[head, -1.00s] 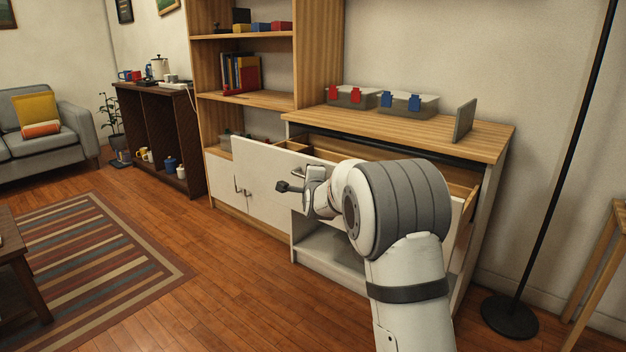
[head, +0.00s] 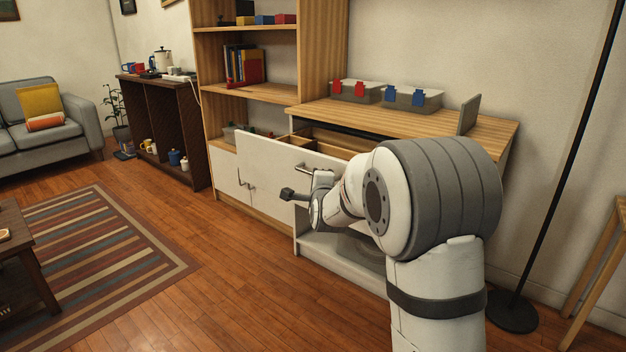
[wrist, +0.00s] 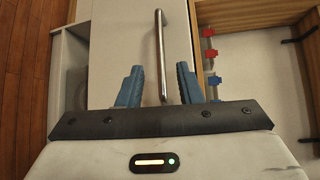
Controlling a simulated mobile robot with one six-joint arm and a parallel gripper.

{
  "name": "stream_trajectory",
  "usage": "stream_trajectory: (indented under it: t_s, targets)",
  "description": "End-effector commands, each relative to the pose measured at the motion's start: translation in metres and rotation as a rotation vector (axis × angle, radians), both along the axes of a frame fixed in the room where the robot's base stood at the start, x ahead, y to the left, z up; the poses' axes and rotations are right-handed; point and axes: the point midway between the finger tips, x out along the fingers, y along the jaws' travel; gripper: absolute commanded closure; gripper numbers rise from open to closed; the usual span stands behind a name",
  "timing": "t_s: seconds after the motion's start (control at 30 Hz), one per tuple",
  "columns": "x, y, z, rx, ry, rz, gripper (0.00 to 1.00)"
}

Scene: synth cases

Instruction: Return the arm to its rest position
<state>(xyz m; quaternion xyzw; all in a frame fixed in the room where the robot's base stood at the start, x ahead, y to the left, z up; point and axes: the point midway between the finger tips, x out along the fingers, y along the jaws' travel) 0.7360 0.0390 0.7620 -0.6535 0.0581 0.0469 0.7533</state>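My arm reaches across the front of the white cabinet in the head view. The cabinet's drawer is pulled out, with its white front (head: 272,160) facing left and part of its wooden inside (head: 325,142) showing. In the wrist view my gripper (wrist: 158,72) has its two blue fingers spread apart. The drawer's metal bar handle (wrist: 159,45) shows between them with a gap on either side. I cannot tell whether the handle lies at fingertip depth. In the head view the fingers are hard to make out, and my arm hides the drawer's right part.
The wooden cabinet top (head: 420,118) carries clear bins with red clips (head: 355,90) and blue clips (head: 412,97), and a grey upright panel (head: 468,114). A black lamp pole (head: 566,150) stands right. Open floor (head: 240,270) lies left, beside a striped rug (head: 100,250).

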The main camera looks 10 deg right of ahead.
Motion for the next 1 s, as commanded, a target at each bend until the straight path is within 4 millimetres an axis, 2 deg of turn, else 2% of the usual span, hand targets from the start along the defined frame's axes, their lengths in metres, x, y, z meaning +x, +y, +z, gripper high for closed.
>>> stream_trajectory:
  t_s: [0.17, 0.37, 0.67, 1.0]
  targets:
    - [-0.019, -0.002, 0.035, -0.1, 0.069, 0.03, 0.67]
    - [-0.079, -0.007, 0.094, -0.378, 0.267, 0.147, 0.67]
    - [-0.195, -0.017, 0.166, -0.792, 0.553, 0.439, 0.67]
    - [-0.346, -0.032, 0.24, -1.17, 0.797, 0.903, 0.67]
